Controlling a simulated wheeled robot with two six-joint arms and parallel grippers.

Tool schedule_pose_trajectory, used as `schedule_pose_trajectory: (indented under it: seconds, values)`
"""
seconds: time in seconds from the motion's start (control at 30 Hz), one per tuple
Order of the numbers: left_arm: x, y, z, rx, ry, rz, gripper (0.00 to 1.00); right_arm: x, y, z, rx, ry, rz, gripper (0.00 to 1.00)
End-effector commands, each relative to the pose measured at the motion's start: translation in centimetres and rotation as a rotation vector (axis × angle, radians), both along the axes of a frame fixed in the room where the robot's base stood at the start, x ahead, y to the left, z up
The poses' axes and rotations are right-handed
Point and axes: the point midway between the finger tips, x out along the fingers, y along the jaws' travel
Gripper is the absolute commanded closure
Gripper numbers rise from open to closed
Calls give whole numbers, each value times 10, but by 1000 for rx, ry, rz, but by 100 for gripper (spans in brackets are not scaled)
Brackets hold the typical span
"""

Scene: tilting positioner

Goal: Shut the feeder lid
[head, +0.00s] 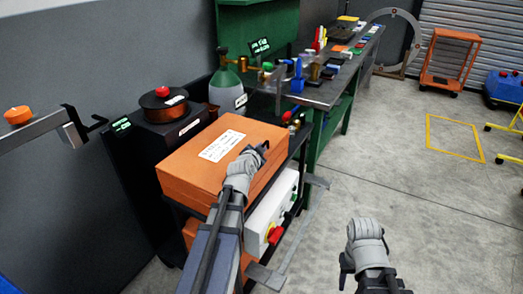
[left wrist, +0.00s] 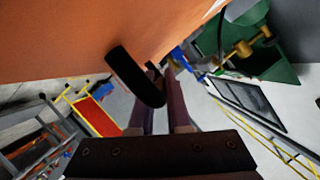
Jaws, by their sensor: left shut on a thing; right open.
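The feeder lid (head: 195,167) is the orange, box-like cover with a white label at the centre-left of the head view. Its orange side fills the top left of the left wrist view (left wrist: 80,40). A black curved handle (left wrist: 130,75) stands out from it in the left wrist view. My left gripper (head: 262,150) is at the lid's right edge, shut on this handle; its fingers show close together behind it. I cannot tell whether any gap remains under the lid. My right gripper (head: 368,274) is open and empty over the floor, away from the feeder.
A white box with red and green knobs (head: 268,220) sits below the lid on a dark cart. A black unit with a red knob (head: 163,104) and a grey-green gas cylinder (head: 227,87) stand behind. A cluttered workbench (head: 333,90) is further back.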

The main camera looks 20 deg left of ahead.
Motion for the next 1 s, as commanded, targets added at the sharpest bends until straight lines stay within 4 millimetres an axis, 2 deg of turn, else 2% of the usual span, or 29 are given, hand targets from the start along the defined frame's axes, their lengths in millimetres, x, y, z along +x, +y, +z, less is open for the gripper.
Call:
schedule_pose_trajectory:
  seconds: [0.3,0.33,0.6,1.0]
  values:
    - [-3,-2,-5,-4,15,-5,100,0,0,-2,0,0,0,50]
    - [-3,-2,-5,-4,15,-5,84,0,0,-2,0,0,0,50]
    - [-2,-2,-4,-5,12,-4,55,0,0,-2,0,0,0,50]
    - [-9,-6,0,-5,11,-6,55,0,0,3,0,0,0,50]
